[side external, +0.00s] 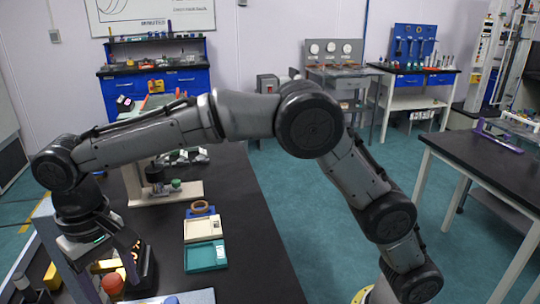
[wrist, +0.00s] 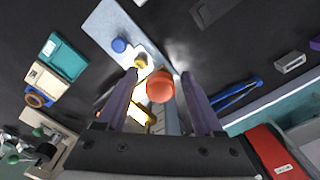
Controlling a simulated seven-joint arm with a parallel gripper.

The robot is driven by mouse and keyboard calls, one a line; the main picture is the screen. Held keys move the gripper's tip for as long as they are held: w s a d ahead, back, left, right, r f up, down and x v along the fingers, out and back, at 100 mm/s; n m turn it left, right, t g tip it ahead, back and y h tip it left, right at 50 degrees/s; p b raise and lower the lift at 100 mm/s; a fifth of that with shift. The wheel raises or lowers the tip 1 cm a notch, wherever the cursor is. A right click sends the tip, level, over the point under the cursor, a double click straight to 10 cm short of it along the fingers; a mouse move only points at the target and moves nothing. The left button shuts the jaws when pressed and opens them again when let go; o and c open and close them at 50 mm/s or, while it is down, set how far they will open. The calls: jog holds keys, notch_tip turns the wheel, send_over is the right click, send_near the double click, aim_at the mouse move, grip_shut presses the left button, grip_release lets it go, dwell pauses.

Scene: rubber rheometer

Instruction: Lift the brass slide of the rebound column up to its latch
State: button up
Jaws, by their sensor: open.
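My gripper (wrist: 159,76) is open, with its two purple fingers pointing down over the rebound column's pale base (wrist: 108,22). An orange-red ball or knob (wrist: 160,88) shows between the fingers, with a gap on each side. It also shows in the side external view (side external: 113,285), beside my fingers. A small yellow brass-coloured piece (wrist: 140,62) lies close to the left fingertip. I cannot tell which yellow part is the slide. The latch is not clearly visible.
A blue knob (wrist: 120,45) sits on the pale base. A teal tray (side external: 205,256) and a cream tray (side external: 201,229) lie to the right in the side external view. Blue-handled pliers (wrist: 236,94) and a red case (wrist: 272,152) lie near. Dark bench top is clear between.

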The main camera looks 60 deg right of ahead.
notch_tip(320, 180, down, 6)
jog(key=f, duration=0.1)
notch_tip(320, 180, up, 15)
jog(key=shift+w+d+f, duration=0.1)
jog(key=shift+d+f, duration=0.05)
jog(key=shift+f, duration=0.05)
jog(key=s+d+r+m+t, duration=0.1)
jog(key=s+d+r, duration=0.1)
jog(key=d+r, duration=0.3)
jog(key=s+d+r+m+t, duration=0.1)
jog(key=s+d+r, duration=0.1)
jog(key=d, duration=0.6)
jog(key=s+d+r+m+t, duration=0.1)
jog(key=s+d+r, duration=0.25)
jog(key=d, duration=0.25)
jog(key=s+d+f+t, duration=0.1)
jog(key=s+d+f, duration=0.2)
jog(key=s+d, duration=0.5)
jog(key=shift+s+d+f, duration=0.25)
jog(key=shift+s+d, duration=0.1)
jog(key=shift+s, duration=0.45)
jog(key=shift+t, duration=0.3)
